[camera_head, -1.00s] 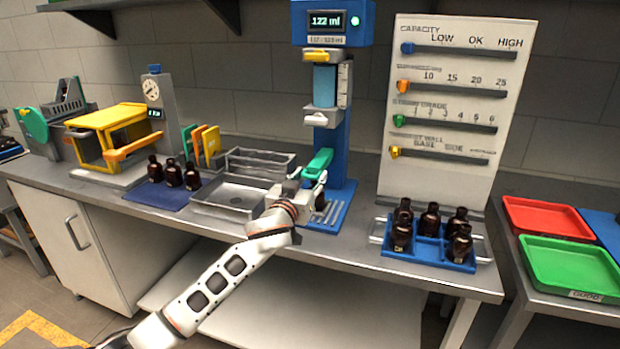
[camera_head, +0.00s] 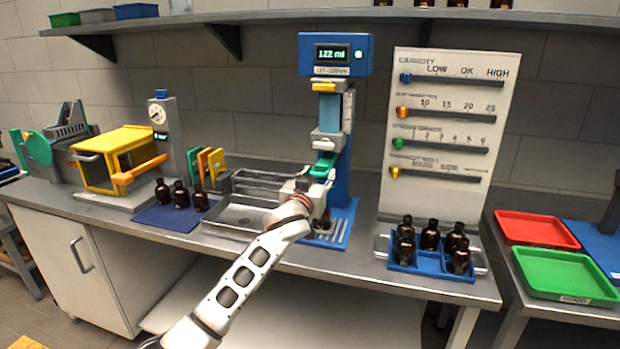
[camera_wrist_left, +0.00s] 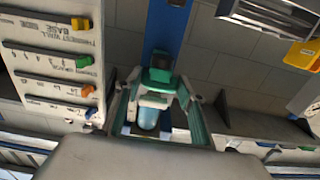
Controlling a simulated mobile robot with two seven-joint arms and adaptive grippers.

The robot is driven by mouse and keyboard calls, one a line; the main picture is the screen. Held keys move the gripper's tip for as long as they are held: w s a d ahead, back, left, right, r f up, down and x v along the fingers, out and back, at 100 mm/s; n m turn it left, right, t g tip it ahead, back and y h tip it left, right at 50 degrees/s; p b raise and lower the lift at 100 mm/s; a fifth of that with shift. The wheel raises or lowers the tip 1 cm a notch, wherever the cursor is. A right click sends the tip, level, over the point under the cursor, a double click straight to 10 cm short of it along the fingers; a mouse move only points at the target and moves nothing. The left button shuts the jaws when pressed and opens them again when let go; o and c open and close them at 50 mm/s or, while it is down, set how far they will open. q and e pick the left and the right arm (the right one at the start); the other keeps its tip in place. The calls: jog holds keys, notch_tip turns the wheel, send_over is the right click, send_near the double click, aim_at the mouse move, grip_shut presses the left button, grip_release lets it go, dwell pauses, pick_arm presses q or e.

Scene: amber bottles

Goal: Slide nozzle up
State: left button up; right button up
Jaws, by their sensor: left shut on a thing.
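The green nozzle (camera_head: 323,164) sits on the blue column of the filling machine (camera_head: 337,110), just under a pale grey block. My left gripper (camera_head: 318,181) is at the nozzle; its arm comes up from the lower left. In the left wrist view, the two fingers of my gripper (camera_wrist_left: 160,95) lie either side of the green nozzle (camera_wrist_left: 160,76) and are shut on it. The fingers' contact is partly hidden in the head view. A dark bottle (camera_head: 322,219) stands below, on the machine's blue base, partly hidden by my arm. My right gripper is not in view.
A slider board (camera_head: 440,190) stands to the right of the machine, with a blue crate (camera_head: 432,270) of amber bottles before it. A metal sink tray (camera_head: 238,218) and a blue mat (camera_head: 165,217) with bottles lie left. Red (camera_head: 537,229) and green (camera_head: 566,268) trays are far right.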

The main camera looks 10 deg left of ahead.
pick_arm(q)
jog(key=shift+r, duration=0.45)
jog(key=o, duration=1.3)
jog(key=shift+d, duration=0.2)
jog(key=shift+f, duration=0.2)
jog(key=shift+s, duration=0.1)
jog(key=shift+s, duration=0.35)
jog(key=s, duration=1.1)
jog(key=shift+a, duration=0.3)
